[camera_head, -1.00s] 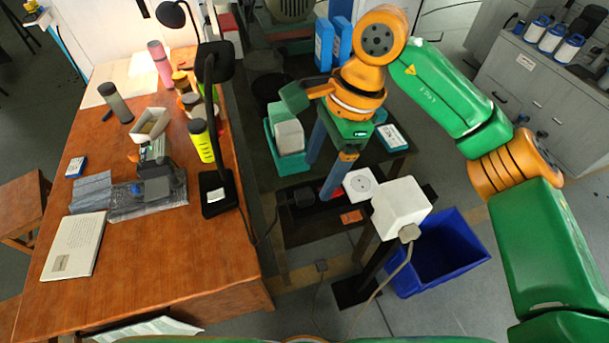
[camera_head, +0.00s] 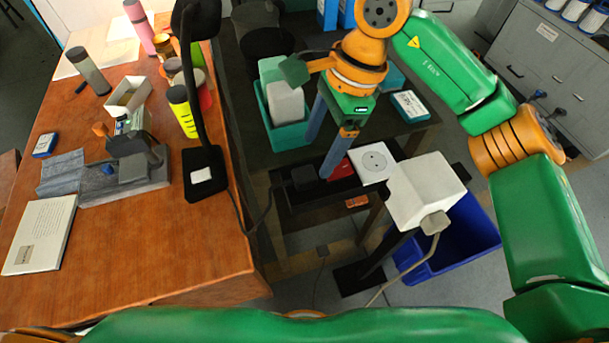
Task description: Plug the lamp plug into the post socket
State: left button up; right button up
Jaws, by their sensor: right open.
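The lamp plug (camera_head: 304,177) is a small black block lying on a dark tray beside the wooden table. Its black cord runs left to the black desk lamp (camera_head: 204,172). The post socket is a white box (camera_head: 428,188) on a black post, with a round outlet on its white face plate (camera_head: 374,163). A grey plug (camera_head: 434,222) with a pale cord sits at the box's near right side. My right gripper (camera_head: 317,160) points down with its blue-grey fingers apart and empty, close to the lamp plug; I cannot tell its height above it. My left gripper is out of view.
A teal bin (camera_head: 286,134) with a white block stands behind the gripper. A red item (camera_head: 341,169) lies beside the plug. A blue bin (camera_head: 459,248) stands under the socket box. The wooden table (camera_head: 140,250) holds bottles, a book and a tool.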

aim_at(307, 172)
jog(key=shift+s+a+f+p, duration=0.2)
jog(key=shift+s+f+p, duration=0.05)
jog(key=shift+f+p, duration=0.2)
jog(key=shift+a+f, duration=0.1)
jog(key=shift+f, duration=0.25)
jog(key=shift+w, duration=0.15)
jog(key=shift+f, duration=0.15)
jog(key=p+x, duration=0.2)
jog(key=x, duration=0.2)
jog(key=shift+a+p, duration=0.2)
jog(key=shift+p, duration=0.15)
jog(key=shift+a+f, duration=0.1)
jog(key=shift+f, duration=0.4)
grip_shut()
